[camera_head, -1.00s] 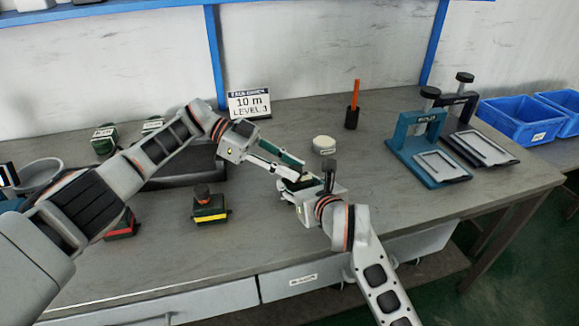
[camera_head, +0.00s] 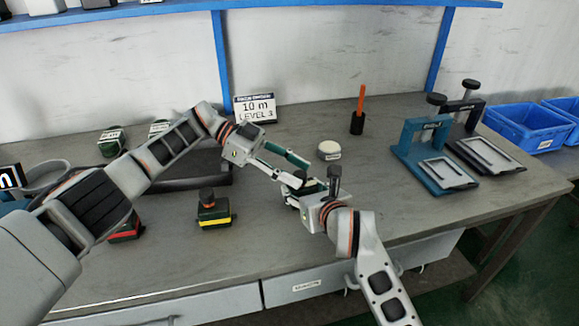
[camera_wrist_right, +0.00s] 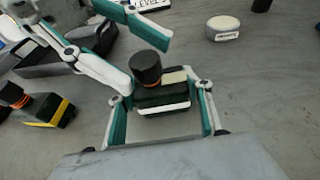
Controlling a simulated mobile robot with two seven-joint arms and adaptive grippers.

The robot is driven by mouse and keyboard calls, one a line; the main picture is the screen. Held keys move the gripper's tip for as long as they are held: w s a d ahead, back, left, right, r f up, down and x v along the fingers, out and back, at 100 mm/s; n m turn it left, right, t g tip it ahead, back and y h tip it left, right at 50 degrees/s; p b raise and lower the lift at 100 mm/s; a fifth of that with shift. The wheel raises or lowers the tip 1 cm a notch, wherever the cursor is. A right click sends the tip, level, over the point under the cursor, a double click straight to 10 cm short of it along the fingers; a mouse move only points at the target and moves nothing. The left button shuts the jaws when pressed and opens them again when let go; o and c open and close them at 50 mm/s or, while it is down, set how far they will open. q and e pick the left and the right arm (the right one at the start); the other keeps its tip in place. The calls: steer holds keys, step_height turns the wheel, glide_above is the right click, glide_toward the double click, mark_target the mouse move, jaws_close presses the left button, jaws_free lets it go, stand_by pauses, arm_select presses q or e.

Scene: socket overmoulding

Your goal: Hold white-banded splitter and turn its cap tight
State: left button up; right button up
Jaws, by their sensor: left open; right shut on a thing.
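The white-banded splitter (camera_wrist_right: 165,96) is a dark green block with a white stripe, a pale patch on top and a black cap (camera_wrist_right: 146,68) with an orange ring at its base. My right gripper (camera_wrist_right: 163,112) is shut on the block, one finger at each side, and holds it upright. In the head view the splitter (camera_head: 314,186) is partly hidden by my grippers. My left gripper (camera_head: 303,173) is open, its fingers beside and above the cap on the left. It also shows in the right wrist view (camera_wrist_right: 148,58), with no finger clearly touching the cap.
A yellow-banded splitter (camera_head: 214,212) and a red-banded one (camera_head: 125,228) stand left on the bench. A round white-topped item (camera_head: 329,151), an orange-handled tool (camera_head: 358,115) and teal press frame (camera_head: 411,156) stand behind and right.

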arm_select(q)
steer(key=v, duration=0.7)
steer(key=shift+a+r, duration=0.15)
steer(key=shift+r, duration=0.05)
steer(key=s+d+r+m+t+y, duration=0.75)
steer(key=m+y, duration=0.45)
steer(key=m, duration=0.6)
steer(key=shift+t, duration=0.25)
steer(key=x, duration=1.1)
steer(key=shift+w+a, duration=0.3)
steer(key=shift+w, duration=0.15)
steer(key=c, duration=1.1)
